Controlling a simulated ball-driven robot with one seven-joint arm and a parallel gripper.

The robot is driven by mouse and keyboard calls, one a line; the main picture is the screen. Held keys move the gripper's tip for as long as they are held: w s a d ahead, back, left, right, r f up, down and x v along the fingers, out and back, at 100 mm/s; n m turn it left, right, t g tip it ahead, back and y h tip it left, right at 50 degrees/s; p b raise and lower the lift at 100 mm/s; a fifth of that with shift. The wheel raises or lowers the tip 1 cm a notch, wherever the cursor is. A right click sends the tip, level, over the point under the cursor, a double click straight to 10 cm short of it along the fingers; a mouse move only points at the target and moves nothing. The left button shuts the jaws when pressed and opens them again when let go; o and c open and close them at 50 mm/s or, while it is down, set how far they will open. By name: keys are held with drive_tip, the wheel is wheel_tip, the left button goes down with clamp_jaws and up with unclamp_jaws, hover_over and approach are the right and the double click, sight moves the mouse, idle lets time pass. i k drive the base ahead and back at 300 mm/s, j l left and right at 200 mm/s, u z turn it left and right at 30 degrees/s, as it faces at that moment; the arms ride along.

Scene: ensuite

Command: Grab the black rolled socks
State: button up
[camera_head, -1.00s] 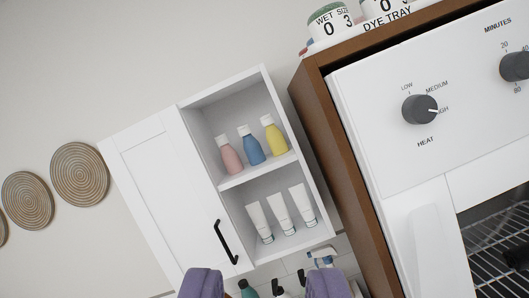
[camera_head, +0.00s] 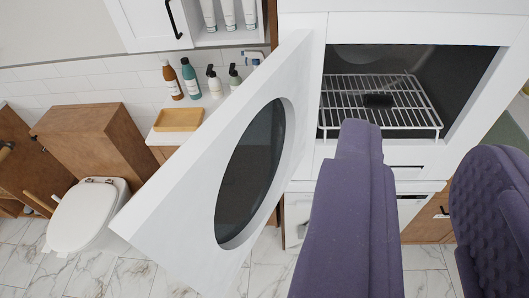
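A small black bundle (camera_head: 378,100), which looks like the rolled socks, lies on a white wire rack (camera_head: 352,112) inside the open compartment of a white appliance. My gripper (camera_head: 420,148) has two padded purple fingers spread wide apart with nothing between them. The fingers are in front of and below the compartment opening. The left fingertip overlaps the rack's front edge in the picture, and the right finger is near the right picture edge. The bundle is apart from both fingers.
The appliance's white door (camera_head: 185,200) with an oval dark window stands open to the left. A toilet (camera_head: 88,215), a wooden cabinet (camera_head: 105,140) and a counter with several bottles and a wooden tray (camera_head: 179,121) are farther left. Marble floor (camera_head: 110,270) shows below.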

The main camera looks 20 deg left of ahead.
sight(379, 101)
drive_tip(key=i+j+z, duration=0.1)
drive_tip(key=j+z, duration=0.25)
drive_tip(key=j, duration=0.5)
drive_tip(key=j+z, duration=0.35)
drive_tip(key=j, duration=0.5)
drive_tip(key=k+j+z, duration=0.1)
drive_tip(key=j+z, duration=0.2)
drive_tip(key=j, duration=0.55)
drive_tip(key=i+l, duration=0.3)
drive_tip(key=i+l+u, duration=0.15)
drive_tip(key=l, duration=0.3)
drive_tip(key=i+l, duration=0.35)
drive_tip(key=i+l+u, duration=0.15)
drive_tip(key=l, duration=0.35)
drive_tip(key=i+l, duration=0.35)
